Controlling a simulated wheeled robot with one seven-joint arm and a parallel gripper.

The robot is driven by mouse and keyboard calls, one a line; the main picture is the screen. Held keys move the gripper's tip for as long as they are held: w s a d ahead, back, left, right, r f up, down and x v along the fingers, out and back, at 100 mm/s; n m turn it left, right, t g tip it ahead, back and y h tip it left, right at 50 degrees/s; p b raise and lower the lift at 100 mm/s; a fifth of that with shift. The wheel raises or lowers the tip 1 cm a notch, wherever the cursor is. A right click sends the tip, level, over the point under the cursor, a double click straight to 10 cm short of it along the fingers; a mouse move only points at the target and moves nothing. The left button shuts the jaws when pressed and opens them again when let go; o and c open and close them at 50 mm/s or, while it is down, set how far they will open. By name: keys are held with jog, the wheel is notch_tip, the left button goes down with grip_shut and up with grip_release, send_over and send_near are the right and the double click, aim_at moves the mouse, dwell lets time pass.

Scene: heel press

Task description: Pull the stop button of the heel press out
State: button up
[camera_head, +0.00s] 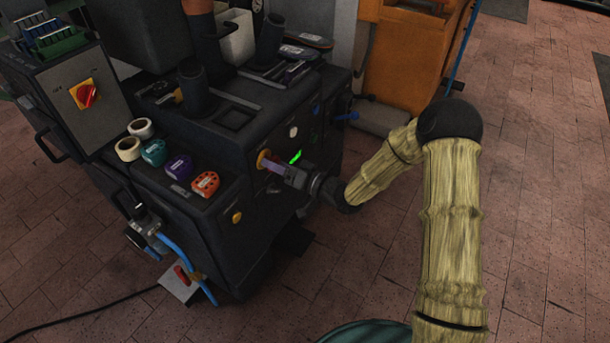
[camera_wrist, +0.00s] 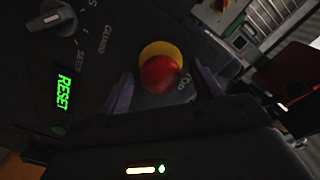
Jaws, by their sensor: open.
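The stop button (camera_wrist: 161,74) is a round red knob on a yellow collar, on the dark front panel of the heel press. In the head view the heel press (camera_head: 228,150) is a large black machine, and the button's yellow collar (camera_head: 262,158) shows just beyond my gripper's tips. My gripper (camera_head: 272,166) is at the front panel, pointing at the button. In the wrist view my gripper (camera_wrist: 160,95) is open, with one purple finger on each side of the red knob. I cannot tell whether the fingers touch it.
A green-lit RESET label (camera_wrist: 64,91) and a grey rotary knob (camera_wrist: 52,17) sit on the panel left of the button. An orange cabinet (camera_head: 405,60) stands behind. The tiled floor at right is clear.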

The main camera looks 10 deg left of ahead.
jog(key=p+v, duration=0.4)
jog(key=v, duration=1.3)
jog(key=shift+f, duration=0.1)
